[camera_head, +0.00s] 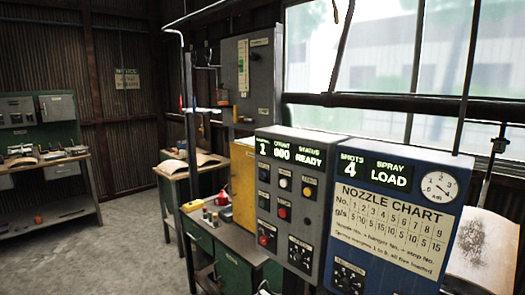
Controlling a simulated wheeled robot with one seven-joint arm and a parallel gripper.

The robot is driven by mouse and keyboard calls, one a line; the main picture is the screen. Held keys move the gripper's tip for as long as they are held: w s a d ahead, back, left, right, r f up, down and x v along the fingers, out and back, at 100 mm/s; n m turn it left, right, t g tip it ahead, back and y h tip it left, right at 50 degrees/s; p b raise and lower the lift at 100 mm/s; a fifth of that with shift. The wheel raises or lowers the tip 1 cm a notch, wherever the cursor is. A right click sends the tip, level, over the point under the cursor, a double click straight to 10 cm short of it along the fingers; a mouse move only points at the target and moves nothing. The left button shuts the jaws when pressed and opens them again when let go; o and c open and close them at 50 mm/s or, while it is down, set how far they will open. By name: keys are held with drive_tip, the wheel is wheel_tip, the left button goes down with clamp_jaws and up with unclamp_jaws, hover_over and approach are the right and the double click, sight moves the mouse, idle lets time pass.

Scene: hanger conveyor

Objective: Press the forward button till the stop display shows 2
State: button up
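A grey control box (312,165) stands right of centre. Its top display (290,151) shows 1 at the left, a count that looks like 000, and READY under STATUS. The label above the 1 is too small to read for certain. My gripper is not in view.
A blue box (385,235) adjoins on the right, with a display reading SHOTS 4 and SPRAY LOAD, a nozzle chart (392,228) and a dial (438,187). A yellow case (243,185) stands to the left on a green bench (235,238). The floor (120,240) at left is clear.

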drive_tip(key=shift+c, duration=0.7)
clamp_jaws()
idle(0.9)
